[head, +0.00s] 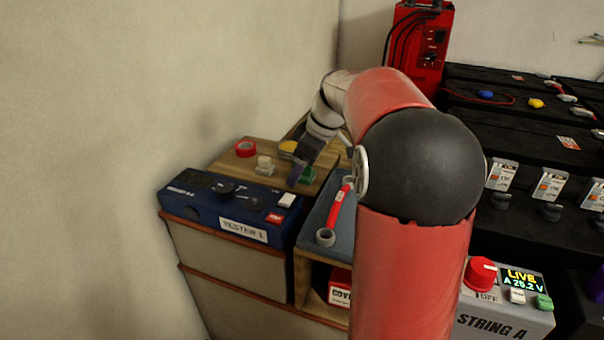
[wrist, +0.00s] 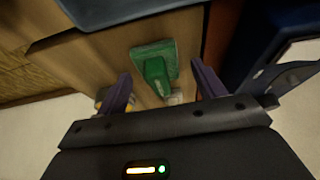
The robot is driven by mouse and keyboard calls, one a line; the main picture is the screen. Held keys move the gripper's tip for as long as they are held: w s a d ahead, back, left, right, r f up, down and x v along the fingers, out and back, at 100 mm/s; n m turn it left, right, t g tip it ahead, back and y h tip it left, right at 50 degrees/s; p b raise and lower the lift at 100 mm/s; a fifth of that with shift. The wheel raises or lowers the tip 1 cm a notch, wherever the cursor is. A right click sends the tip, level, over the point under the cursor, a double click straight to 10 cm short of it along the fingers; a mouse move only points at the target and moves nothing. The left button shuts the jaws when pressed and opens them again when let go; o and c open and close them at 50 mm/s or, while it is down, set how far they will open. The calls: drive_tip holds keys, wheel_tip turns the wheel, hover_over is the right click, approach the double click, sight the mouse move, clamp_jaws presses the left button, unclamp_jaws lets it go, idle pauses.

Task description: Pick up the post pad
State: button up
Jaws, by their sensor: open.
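A green pad-like block with a raised green grip, which looks like the post pad (wrist: 155,68), lies on the wooden board (wrist: 95,62). In the head view the green piece (head: 308,174) is on the board's right part, partly hidden by my gripper. My gripper (wrist: 160,72) is open, its two dark purple fingers on either side of the green block in the wrist view. Nothing is held. I cannot tell how far the fingertips are above the board. In the head view my gripper (head: 297,174) points down at the board.
A red tape roll (head: 245,149), a pale block (head: 265,165) and a yellow round item (head: 287,148) share the board. A blue tester (head: 222,200) stands in front. The wall is close on the left.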

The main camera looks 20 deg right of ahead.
drive_tip(key=c, duration=1.1)
drive_tip(key=shift+o, duration=0.2)
drive_tip(key=shift+r, duration=0.1)
wheel_tip(320, 180, up, 20)
drive_tip(key=p, duration=0.3)
drive_tip(key=shift+p, duration=0.3)
drive_tip(key=shift+o, duration=1.1)
drive_tip(key=shift+c, duration=0.8)
